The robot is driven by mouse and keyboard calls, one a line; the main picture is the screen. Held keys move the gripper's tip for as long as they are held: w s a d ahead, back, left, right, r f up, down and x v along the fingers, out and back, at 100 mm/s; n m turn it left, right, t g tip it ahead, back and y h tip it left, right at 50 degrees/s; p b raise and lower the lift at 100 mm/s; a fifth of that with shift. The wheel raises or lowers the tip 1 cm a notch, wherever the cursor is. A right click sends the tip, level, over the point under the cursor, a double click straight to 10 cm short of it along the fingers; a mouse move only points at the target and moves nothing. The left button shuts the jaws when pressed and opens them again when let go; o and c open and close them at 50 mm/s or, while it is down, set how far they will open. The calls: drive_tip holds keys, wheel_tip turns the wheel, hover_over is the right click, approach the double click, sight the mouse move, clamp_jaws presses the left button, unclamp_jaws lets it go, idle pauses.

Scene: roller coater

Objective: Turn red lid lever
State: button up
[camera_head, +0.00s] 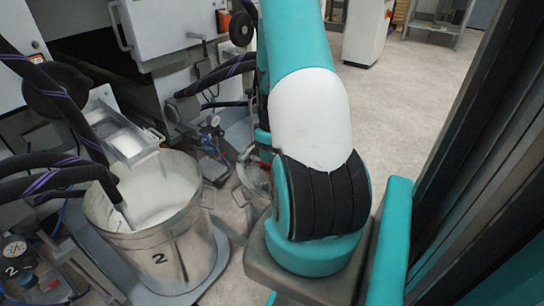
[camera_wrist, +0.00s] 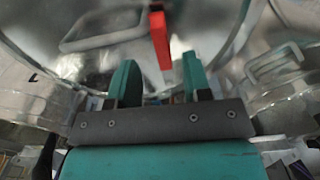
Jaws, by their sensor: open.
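The red lid lever (camera_wrist: 160,38) shows in the wrist view at the upper middle, in front of a shiny metal container (camera_wrist: 110,60). My gripper (camera_wrist: 158,76) is open, with its two teal fingers apart. I cannot tell how deep the lever is relative to the fingers, and nothing is seen held. In the head view my arm covers much of the middle, and my gripper does not show clearly there.
A metal drum marked 2 (camera_head: 165,245) stands at the left in the head view, with black hoses (camera_head: 60,175) running into it. Grey machine cabinets (camera_head: 165,30) stand behind. Metal handles (camera_wrist: 272,65) stick out near my gripper. Open floor (camera_head: 410,100) lies at the right.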

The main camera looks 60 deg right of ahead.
wheel_tip(320, 180, up, 14)
drive_tip(key=p, duration=0.4)
drive_tip(key=shift+f, duration=0.15)
drive_tip(key=w+a+r+n+t+y, duration=0.1)
drive_tip(key=w+a+r, duration=0.25)
drive_tip(key=a, duration=0.55)
drive_tip(key=w+a+r+n, duration=0.2)
drive_tip(key=w+a+r, duration=0.15)
drive_tip(key=a, duration=0.45)
drive_tip(key=w+a+r+n+t+y, duration=0.15)
drive_tip(key=a+r, duration=0.25)
drive_tip(key=a, duration=0.5)
drive_tip(key=s+a+r+n+g+y+p, duration=0.15)
drive_tip(key=s+a+r, duration=0.25)
drive_tip(key=s+a, duration=0.45)
drive_tip(key=s+a+r+n+g, duration=0.1)
drive_tip(key=s+a+r+n, duration=0.3)
drive_tip(key=a, duration=0.8)
wheel_tip(320, 180, up, 28)
drive_tip(key=m+p, duration=0.1)
drive_tip(key=p, duration=2.8)
drive_tip(key=shift+s+d+r, duration=0.2)
drive_tip(key=shift+s+d, duration=0.1)
